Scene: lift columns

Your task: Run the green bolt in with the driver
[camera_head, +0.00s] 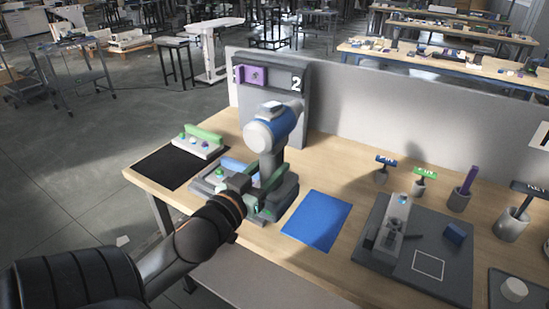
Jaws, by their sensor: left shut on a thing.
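The driver (272,133), with a pale round head, a blue body and a grey handle, stands upright over a dark grey fixture (279,206) on the bench. My left gripper (262,184) is shut on the driver low down at its handle; its fingertips are partly hidden. A small green piece (219,174), perhaps the green bolt, shows on the fixture just left of my gripper. A small rack (203,149) with several coloured pieces stands behind it on the left. The driver's tip cannot be made out. My right gripper is not in view.
An upright panel (296,112) marked 2, with a purple block (251,75), stands behind the driver. A black mat (168,168) lies left and a blue mat (317,220) right. A grey fixture board (448,262) and several tool cups (458,199) fill the right side.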

